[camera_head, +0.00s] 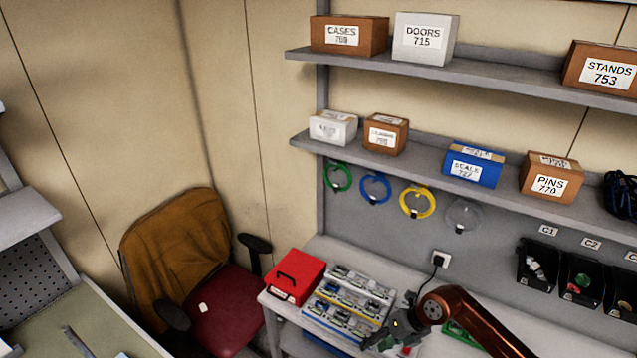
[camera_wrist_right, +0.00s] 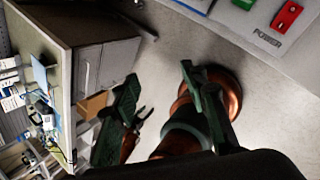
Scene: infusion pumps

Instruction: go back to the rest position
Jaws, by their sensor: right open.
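My right gripper (camera_head: 388,334) is at the bottom of the head view, at the end of my copper-coloured arm, in front of the workbench (camera_head: 461,300). In the right wrist view its two dark green fingers (camera_wrist_right: 160,92) stand apart, with nothing held between them. The fingers point over the floor and over parts of my own body.
A red box (camera_head: 297,277) and a tray of small circuit parts (camera_head: 350,303) are on the workbench beside the right gripper. A red chair (camera_head: 218,312) with a brown jacket (camera_head: 172,245) stands to the left. Shelves with labelled boxes hang above.

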